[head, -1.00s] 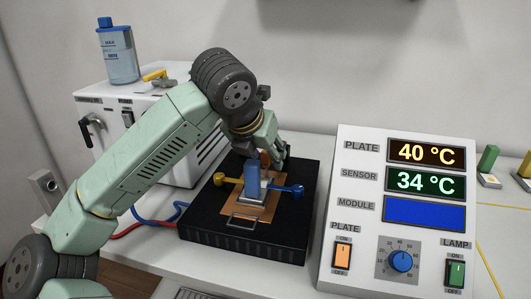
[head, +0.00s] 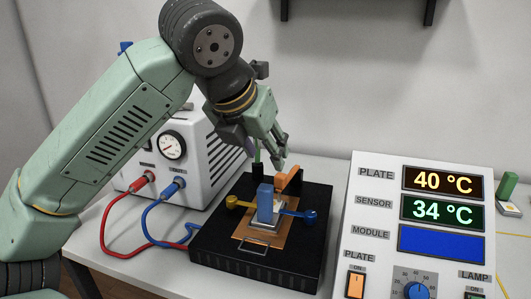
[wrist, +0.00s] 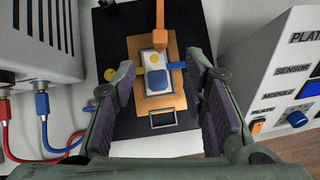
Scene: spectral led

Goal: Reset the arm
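My gripper (head: 279,150) is raised above the back of the black plate block (head: 230,258) in the head view. In the wrist view my gripper (wrist: 166,100) shows two fingers wide apart with nothing between them. The block bears a copper plate (head: 245,232) with a pale module (head: 262,222) on it. A blue upright handle (head: 265,203) stands on the module. A yellow-knobbed lever (head: 233,202) and a blue-knobbed lever (head: 309,215) reach out to either side. An orange arm piece (head: 288,180) stands behind the module. My fingers touch none of these.
A white unit with a gauge (head: 172,146) stands at the left, with red (head: 112,222) and blue (head: 150,225) hoses. The control panel (head: 375,220) at the right reads plate 40 °C and sensor 34 °C. A green-handled piece (head: 507,187) lies beyond it.

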